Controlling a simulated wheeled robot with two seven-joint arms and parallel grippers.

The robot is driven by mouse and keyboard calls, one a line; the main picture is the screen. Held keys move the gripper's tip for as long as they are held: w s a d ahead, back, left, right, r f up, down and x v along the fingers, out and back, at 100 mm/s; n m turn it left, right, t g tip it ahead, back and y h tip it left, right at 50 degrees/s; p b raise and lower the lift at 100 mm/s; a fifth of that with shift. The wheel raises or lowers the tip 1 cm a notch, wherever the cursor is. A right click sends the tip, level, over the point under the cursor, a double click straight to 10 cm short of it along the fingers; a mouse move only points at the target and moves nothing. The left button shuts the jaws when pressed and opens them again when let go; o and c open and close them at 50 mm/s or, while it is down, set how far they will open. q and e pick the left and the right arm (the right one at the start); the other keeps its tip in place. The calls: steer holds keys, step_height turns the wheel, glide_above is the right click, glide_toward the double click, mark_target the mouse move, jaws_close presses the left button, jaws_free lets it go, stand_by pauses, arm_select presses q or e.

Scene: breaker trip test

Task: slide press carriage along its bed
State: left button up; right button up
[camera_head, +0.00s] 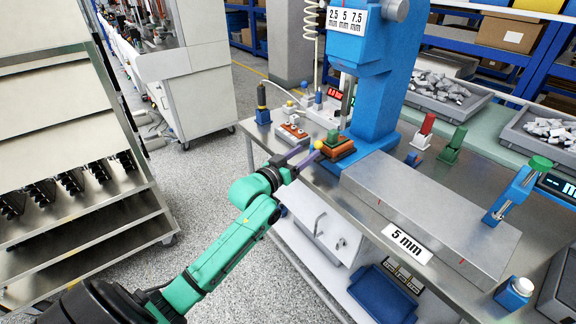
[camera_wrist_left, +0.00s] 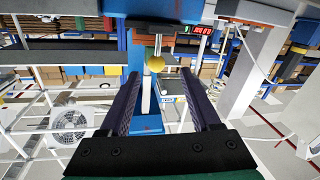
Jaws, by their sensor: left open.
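The press carriage (camera_head: 338,152) is an orange block with a green part on top. It sits at the foot of the blue press (camera_head: 366,85). A yellow ball knob (camera_head: 318,145) shows at its left front. My left gripper (camera_head: 306,157) is open, with its purple fingers right by the knob. In the left wrist view the yellow knob (camera_wrist_left: 155,50) shows ahead, in line with the gap between the two open fingers (camera_wrist_left: 160,78). I cannot tell whether they touch it. The carriage's bed is mostly hidden. My right gripper is not in view.
A grey block labelled 5 mm (camera_head: 430,215) takes up the bench front. A red-topped fixture (camera_head: 425,132) and a green one (camera_head: 453,145) stand behind it. Trays of grey parts (camera_head: 443,97) are at the back right. A control box (camera_head: 293,131) stands left of the press.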

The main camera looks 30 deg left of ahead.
arm_select(q)
steer(key=s+a, duration=0.1)
steer(key=s, duration=0.7)
steer(key=shift+a+b, duration=0.25)
steer(key=shift+b, duration=0.1)
steer(key=shift+w+f, duration=0.1)
